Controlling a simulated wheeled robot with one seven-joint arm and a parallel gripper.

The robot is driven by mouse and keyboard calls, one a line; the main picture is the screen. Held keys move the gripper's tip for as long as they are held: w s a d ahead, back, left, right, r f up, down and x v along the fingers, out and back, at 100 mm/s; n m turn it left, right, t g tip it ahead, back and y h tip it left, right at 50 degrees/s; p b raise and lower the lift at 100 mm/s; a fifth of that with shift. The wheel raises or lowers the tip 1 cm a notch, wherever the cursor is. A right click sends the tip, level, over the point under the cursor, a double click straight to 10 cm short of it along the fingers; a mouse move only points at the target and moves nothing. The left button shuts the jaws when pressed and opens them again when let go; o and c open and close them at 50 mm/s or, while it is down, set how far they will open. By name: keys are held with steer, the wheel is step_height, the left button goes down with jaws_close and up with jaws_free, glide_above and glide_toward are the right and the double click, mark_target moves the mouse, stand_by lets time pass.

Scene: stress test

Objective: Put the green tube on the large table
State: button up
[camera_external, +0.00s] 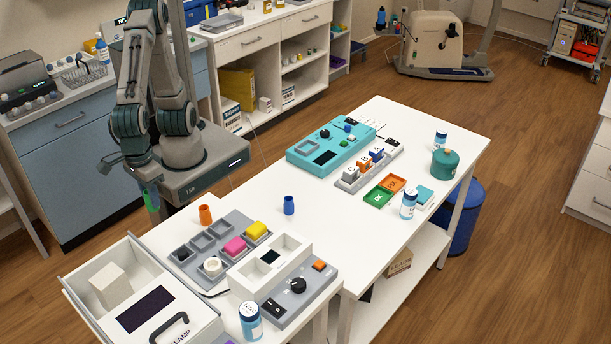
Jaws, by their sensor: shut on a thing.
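The fingers are small and partly hidden, so the exact grip is hard to see. The large table (325,235) is the long white one in the middle, with a lower shelf. Its top has bare white room in the middle.
A grey tray (213,229) and a white box (130,290) crowd the near end. A turquoise panel (330,145) and a green canister (445,164) occupy the far end.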

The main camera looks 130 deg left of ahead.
steer(key=w+a+f+n+b, duration=0.1)
steer(key=w+a+f+n, duration=0.1)
steer(key=w+a+n, duration=0.35)
steer(key=w+a+f+n, duration=0.2)
steer(key=w+a, duration=0.4)
steer(key=a, duration=0.5)
steer(key=w+a+f+n, duration=0.1)
steer(key=a+f+n, duration=0.1)
steer(key=a, duration=0.8)
steer(key=w+a+f+n, duration=0.1)
steer(key=a+f, duration=0.4)
steer(key=a, duration=0.5)
steer(key=w+a+f+n, duration=0.1)
steer(key=a+f+n, duration=0.2)
steer(key=a, duration=0.8)
steer(key=shift+w+f, duration=0.35)
steer(key=shift+f, duration=0.25)
steer(key=shift+f+p, duration=0.35)
steer(key=shift+f, duration=1.65)
steer(key=shift+f, duration=0.1)
steer(key=shift+f, duration=0.15)
steer(key=o, duration=0.9)
steer(key=shift+o, duration=0.2)
